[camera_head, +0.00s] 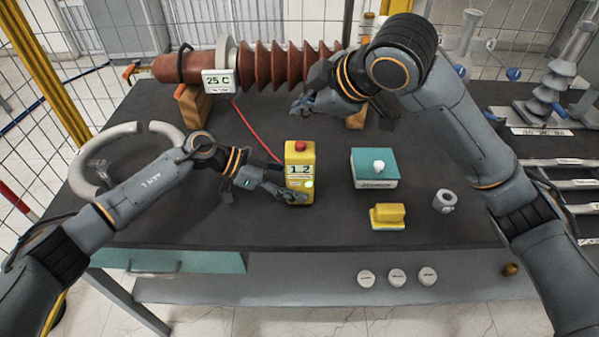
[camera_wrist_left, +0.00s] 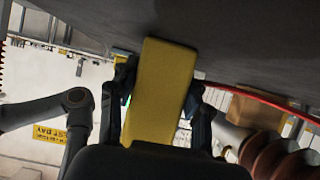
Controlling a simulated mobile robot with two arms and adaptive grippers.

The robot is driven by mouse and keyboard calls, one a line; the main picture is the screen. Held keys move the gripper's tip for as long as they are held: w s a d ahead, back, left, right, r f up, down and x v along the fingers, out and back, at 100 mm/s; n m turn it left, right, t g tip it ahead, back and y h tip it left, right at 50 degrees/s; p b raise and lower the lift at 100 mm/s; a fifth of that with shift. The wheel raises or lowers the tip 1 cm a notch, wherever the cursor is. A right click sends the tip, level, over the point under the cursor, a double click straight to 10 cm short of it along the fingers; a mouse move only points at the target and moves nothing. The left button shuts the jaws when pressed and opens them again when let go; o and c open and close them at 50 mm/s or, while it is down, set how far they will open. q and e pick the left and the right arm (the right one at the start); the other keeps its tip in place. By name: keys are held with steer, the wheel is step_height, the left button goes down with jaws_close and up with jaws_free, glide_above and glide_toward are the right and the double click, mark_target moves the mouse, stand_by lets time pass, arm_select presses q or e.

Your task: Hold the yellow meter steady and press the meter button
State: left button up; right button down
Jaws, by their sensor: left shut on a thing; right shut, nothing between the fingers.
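The yellow meter (camera_head: 300,172) stands upright on the dark table mat, with a red button (camera_head: 300,146) on top and a display reading 1.2. My left gripper (camera_head: 296,195) is shut on the meter's lower part. In the left wrist view the yellow meter (camera_wrist_left: 160,90) sits between the two fingers of my left gripper (camera_wrist_left: 160,100). My right gripper (camera_head: 300,108) is shut and empty, above and behind the meter near the brown bushing (camera_head: 260,65), apart from the red button.
A red cable (camera_head: 256,130) runs from the 25 C display (camera_head: 218,82) toward the meter. A teal-and-white box (camera_head: 374,168), a yellow block (camera_head: 387,216) and a metal nut (camera_head: 445,201) lie to the right. A grey ring (camera_head: 90,165) lies left. The mat's front middle is clear.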

stand_by(0.3)
arm_select(q)
steer(key=o, duration=0.9)
steer(key=shift+o, duration=0.2)
